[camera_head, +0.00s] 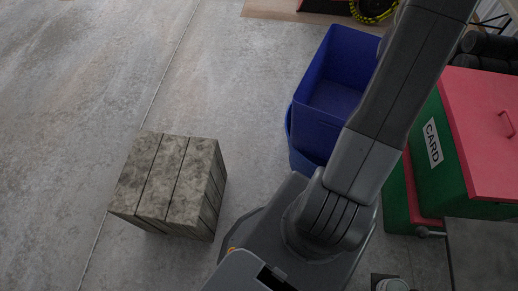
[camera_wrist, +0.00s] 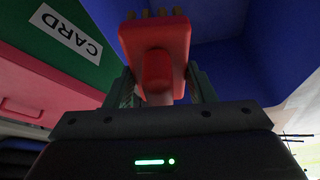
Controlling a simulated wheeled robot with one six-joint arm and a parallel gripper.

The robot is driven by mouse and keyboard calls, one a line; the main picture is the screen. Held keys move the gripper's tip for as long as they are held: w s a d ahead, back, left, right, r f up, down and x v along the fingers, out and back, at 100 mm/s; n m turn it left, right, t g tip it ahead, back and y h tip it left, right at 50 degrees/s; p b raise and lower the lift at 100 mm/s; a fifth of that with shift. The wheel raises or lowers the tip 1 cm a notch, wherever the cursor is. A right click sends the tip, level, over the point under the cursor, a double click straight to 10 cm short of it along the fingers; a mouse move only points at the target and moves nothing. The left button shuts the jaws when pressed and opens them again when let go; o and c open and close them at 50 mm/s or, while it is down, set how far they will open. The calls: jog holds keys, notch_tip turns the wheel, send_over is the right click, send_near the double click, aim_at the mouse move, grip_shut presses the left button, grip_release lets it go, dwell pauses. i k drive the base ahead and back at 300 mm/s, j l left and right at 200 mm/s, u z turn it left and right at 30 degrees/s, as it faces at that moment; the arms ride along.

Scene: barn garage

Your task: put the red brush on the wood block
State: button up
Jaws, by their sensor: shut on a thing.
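The red brush (camera_wrist: 157,52) shows in the wrist view, held between the two fingers of my gripper (camera_wrist: 160,90). Its broad red head with short yellowish bristles points away from the gripper, toward the top of the picture. The wood block (camera_head: 165,180), a grey-brown crate-like cube of planks, stands on the floor left of centre in the head view. Its top looks bare. In the head view my arm rises to the upper right, and my gripper and the brush are out of that picture.
Blue bins (camera_head: 335,90) stand on the floor beside my arm. A green box with a red lid (camera_head: 485,120) and a CARD label stands at the right. A yellow-and-black coil (camera_head: 373,8) lies at the top. The concrete floor (camera_head: 80,70) around the block is clear.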

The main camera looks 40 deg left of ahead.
aim_at(153, 186)
jog(key=u, duration=2.35)
jog(key=i+l+u, duration=0.35)
jog(key=i+l, duration=0.15)
